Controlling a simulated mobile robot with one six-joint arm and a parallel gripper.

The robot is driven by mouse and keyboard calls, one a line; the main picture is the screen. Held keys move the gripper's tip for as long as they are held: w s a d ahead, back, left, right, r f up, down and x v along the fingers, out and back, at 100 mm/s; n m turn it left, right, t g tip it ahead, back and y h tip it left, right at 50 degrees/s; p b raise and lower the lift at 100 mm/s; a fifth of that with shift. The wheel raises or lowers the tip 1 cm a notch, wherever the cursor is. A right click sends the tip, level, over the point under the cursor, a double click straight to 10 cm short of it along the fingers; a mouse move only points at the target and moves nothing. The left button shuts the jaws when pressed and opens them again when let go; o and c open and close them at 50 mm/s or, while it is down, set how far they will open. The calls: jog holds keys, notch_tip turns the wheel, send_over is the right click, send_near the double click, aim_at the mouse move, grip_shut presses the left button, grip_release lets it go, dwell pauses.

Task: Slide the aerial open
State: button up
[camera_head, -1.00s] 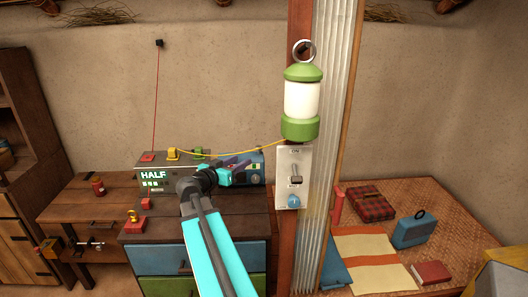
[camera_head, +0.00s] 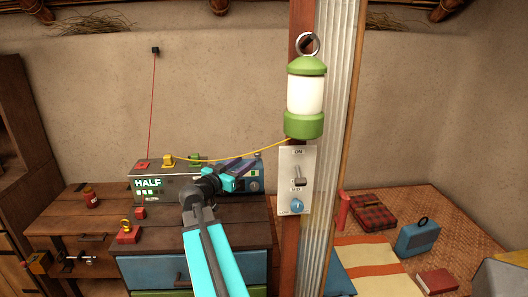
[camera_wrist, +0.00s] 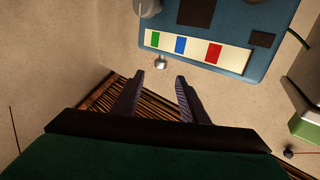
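A blue radio (camera_head: 255,182) stands on the cabinet at the back, partly hidden behind my gripper. In the wrist view its blue face (camera_wrist: 235,60) carries a white strip with green, blue and red squares. A small silver knob (camera_wrist: 161,62) sticks out at the lower edge of that face; it looks like the aerial's tip, but I see no rod. My gripper (camera_wrist: 160,76) is open and empty, with the knob just beyond and between its fingertips, apparently not touched. In the head view my gripper (camera_head: 246,164) is at the radio.
A grey box marked HALF (camera_head: 150,190) stands left of the radio. A yellow cable (camera_head: 235,157) hangs from it towards the post with the green lantern (camera_head: 305,95) and the switch plate (camera_head: 297,180).

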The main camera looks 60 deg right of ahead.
aim_at(260, 159)
jog(key=shift+d, duration=0.15)
jog(key=d+p, duration=0.1)
jog(key=d, duration=0.3)
jog(key=d+p, duration=0.1)
jog(key=d, duration=0.2)
jog(key=d+p, duration=0.1)
jog(key=d, duration=0.3)
jog(key=shift+s+d, duration=0.25)
jog(key=shift+d, duration=0.05)
jog(key=shift+s+d+p, duration=0.1)
jog(key=shift+d+p, duration=0.4)
jog(key=shift+d, duration=0.5)
grip_shut()
